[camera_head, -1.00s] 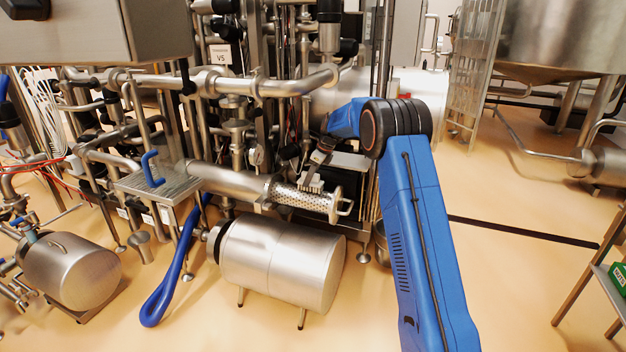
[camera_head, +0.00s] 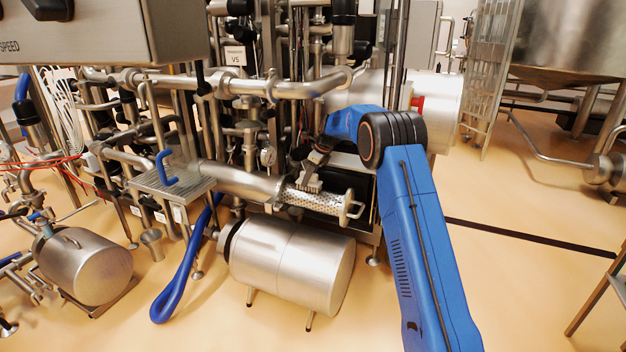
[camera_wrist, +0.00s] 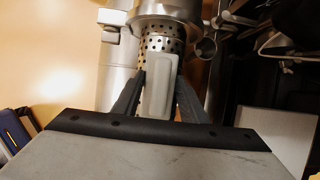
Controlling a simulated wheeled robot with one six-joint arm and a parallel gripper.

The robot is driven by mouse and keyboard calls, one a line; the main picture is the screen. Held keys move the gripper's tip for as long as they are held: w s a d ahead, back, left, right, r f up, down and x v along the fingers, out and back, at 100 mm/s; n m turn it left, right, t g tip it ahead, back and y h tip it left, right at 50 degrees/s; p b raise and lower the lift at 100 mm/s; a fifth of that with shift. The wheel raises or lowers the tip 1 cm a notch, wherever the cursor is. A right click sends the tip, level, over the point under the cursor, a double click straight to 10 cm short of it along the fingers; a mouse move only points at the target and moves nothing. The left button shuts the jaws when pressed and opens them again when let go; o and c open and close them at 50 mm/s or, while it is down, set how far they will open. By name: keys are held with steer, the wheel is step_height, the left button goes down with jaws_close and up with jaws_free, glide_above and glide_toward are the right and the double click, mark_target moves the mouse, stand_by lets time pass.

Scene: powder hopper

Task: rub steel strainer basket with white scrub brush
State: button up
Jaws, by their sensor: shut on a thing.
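The steel strainer basket (camera_head: 322,201) is a perforated metal cylinder lying roughly level, with a handle at its right end and its left end at a steel pipe. In the wrist view its holed wall (camera_wrist: 161,43) shows beyond the brush. The white scrub brush (camera_wrist: 159,84) is between my gripper's two dark fingers. My gripper (camera_head: 310,174) is shut on the brush, just above the left part of the basket. The brush (camera_head: 309,184) appears to meet the top of the basket, but its bristles are hidden in the wrist view, so contact is not certain.
A large steel cylinder (camera_head: 292,264) lies below the basket. A blue hose loop (camera_head: 176,289) hangs to its left. A perforated steel shelf with a blue handle (camera_head: 168,168) stands left of the basket. Pipes crowd the space behind. Open floor (camera_head: 500,275) lies to the right.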

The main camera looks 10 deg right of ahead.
steer(key=shift+w+a+f, duration=0.2)
steer(key=shift+w+a, duration=0.1)
steer(key=shift+a, duration=0.15)
steer(key=shift+r, duration=0.15)
steer(key=shift+r, duration=2.9)
steer(key=shift+r, duration=1.55)
